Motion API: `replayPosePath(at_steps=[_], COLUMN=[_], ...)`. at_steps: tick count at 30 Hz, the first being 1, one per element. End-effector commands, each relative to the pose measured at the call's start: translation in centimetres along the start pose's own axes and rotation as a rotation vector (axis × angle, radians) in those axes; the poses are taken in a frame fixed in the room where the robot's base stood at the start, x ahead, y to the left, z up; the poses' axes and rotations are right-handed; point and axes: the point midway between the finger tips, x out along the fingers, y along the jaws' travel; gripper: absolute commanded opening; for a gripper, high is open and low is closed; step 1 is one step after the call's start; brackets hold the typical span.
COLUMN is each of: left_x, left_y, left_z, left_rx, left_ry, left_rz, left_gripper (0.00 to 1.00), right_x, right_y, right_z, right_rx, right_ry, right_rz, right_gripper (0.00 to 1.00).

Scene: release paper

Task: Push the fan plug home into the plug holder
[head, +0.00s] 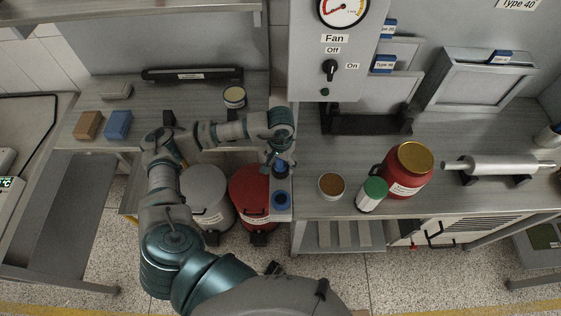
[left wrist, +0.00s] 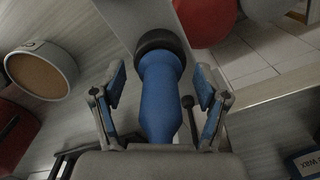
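The blue fan plug (left wrist: 160,95) stands in a dark round socket, the plug holder (left wrist: 158,42), in the left wrist view. Blue also shows at the holder (head: 281,198) in the head view, on a narrow grey ledge at the bench's left end. My left gripper (head: 279,165) points down close to it. In the left wrist view its two fingers (left wrist: 160,105) are spread on either side of the plug, with gaps between them and it. How deep the plug sits is hard to tell. My right gripper is not in view.
A fan panel (head: 333,50) with a knob hangs behind. A brown-topped tub (head: 331,186), a green-lidded jar (head: 372,194) and a red drum with a gold lid (head: 404,172) stand to the right. Grey (head: 207,195) and red (head: 250,196) bins stand below left.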

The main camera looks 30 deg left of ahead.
Motion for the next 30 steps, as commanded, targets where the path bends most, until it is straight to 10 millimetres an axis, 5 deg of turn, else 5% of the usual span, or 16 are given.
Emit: replayPosePath(at_steps=[11,24,30], left_x=[-1.0,-9.9,-11.7], left_y=[0.0,0.0,-0.1], left_z=[-0.1,-0.1,-0.1], left_rx=[0.000,0.000,0.001], left_ry=[0.000,0.002,0.000], left_rz=[0.000,0.002,0.001], left_gripper=[0.75,0.75,0.75], right_x=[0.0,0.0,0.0], right_y=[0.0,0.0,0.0], right_z=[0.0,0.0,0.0], right_rx=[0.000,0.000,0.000], right_ry=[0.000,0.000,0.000], right_rz=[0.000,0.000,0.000], right_gripper=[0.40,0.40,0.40])
